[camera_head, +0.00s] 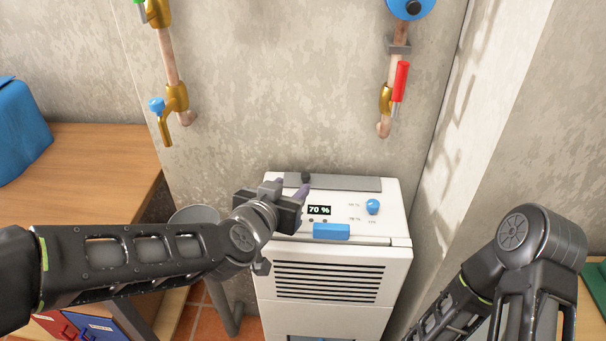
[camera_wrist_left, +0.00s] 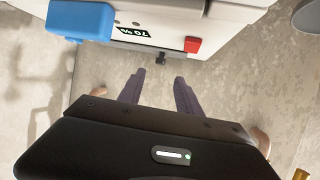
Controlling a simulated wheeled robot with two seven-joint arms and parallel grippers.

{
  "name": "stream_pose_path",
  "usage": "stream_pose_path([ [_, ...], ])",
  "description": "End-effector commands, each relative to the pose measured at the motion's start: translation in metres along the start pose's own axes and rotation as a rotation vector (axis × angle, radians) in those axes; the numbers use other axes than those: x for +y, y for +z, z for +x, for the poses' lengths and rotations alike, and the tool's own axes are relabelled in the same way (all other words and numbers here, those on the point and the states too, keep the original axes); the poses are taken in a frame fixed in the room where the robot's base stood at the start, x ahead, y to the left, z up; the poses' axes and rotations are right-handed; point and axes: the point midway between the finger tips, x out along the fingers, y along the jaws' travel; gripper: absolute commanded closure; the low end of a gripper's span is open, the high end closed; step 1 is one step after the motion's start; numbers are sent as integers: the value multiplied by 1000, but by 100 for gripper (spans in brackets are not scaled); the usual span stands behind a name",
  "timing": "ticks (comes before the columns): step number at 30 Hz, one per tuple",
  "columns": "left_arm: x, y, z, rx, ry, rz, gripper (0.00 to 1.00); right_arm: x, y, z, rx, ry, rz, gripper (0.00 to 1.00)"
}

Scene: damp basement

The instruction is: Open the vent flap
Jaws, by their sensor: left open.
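The vent flap (camera_head: 345,184) is a flat grey panel along the back of the white dehumidifier's top (camera_head: 390,225). It appears to lie flat and closed. A small dark knob (camera_head: 306,177) stands at its left part. My left gripper (camera_head: 290,185) is open with its purple fingers over the left end of the top, close to the knob. In the left wrist view, the knob (camera_wrist_left: 161,57) shows just past and between the two open fingertips (camera_wrist_left: 160,76), with nothing held. The flap's left end is partly hidden by the gripper. My right arm shows at right, its gripper out of view.
The dehumidifier carries a 70 % display (camera_head: 319,210), a blue dial (camera_head: 373,206) and a blue block (camera_head: 331,231). A red button (camera_wrist_left: 192,44) shows in the wrist view. Pipes with valves (camera_head: 177,97) hang on the wall behind. A wooden bench (camera_head: 90,180) stands left.

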Motion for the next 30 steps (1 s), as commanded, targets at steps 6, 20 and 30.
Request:
stream_pose_path([
  [6, 0, 1, 10, 0, 0, 1, 59, 2, 0, 4, 0, 0, 0, 64],
  [20, 0, 1, 73, 0, 0, 0, 59, 8, 0, 22, 1, 0, 0, 64],
  [30, 0, 0, 78, 0, 0, 0, 59, 8, 0, 22, 1, 0, 0, 64],
])
